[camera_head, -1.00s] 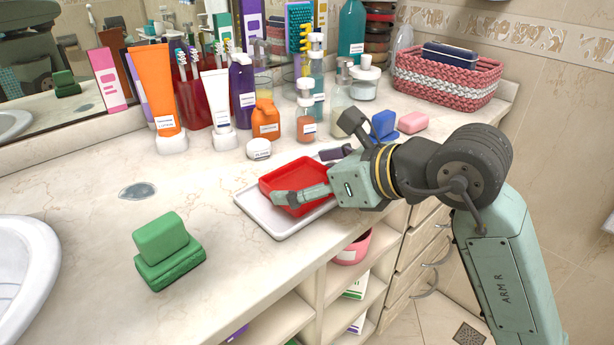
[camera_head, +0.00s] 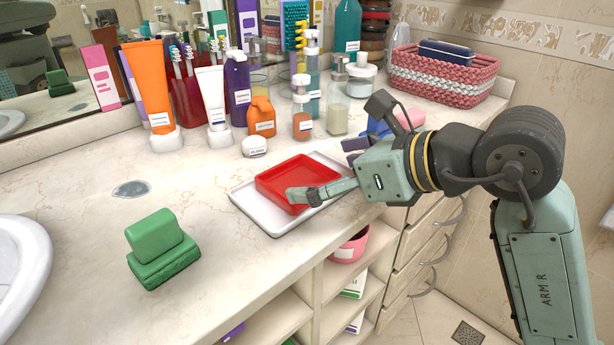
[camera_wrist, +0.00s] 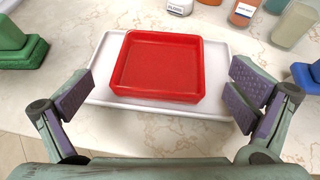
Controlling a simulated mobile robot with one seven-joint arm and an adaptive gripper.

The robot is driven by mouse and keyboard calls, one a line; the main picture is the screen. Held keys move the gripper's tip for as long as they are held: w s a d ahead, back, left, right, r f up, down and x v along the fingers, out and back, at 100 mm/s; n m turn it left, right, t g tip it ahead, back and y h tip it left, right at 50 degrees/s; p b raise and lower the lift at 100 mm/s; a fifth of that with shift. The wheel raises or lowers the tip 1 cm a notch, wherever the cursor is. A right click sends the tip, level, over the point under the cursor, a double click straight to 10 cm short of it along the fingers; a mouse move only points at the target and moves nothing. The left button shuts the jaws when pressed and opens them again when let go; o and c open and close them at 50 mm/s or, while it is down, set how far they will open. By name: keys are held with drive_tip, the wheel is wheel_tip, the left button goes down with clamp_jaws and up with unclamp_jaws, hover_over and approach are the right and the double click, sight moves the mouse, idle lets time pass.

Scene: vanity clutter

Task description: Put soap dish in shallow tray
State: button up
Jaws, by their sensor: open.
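A red square dish (camera_head: 297,180), which looks like the soap dish, is empty and lies flat inside the white shallow tray (camera_head: 248,203). In the wrist view the red dish (camera_wrist: 157,64) sits within the rim of the white tray (camera_wrist: 218,102), towards its middle. My gripper (camera_head: 325,172) is open and empty at the right front of the tray. In the wrist view my gripper (camera_wrist: 160,95) has its fingers spread wide to either side, apart from the red dish. One finger overlaps the dish's front corner in the head view.
A green block on a green base (camera_head: 163,248) stands left on the counter. Bottles, tubes and a white jar (camera_head: 255,147) line the back. A blue item (camera_head: 378,127) and a pink one (camera_head: 411,118) lie behind my gripper.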

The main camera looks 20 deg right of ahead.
drive_tip(key=b+v, duration=0.1)
drive_tip(key=v, duration=0.6)
drive_tip(key=shift+s, duration=0.25)
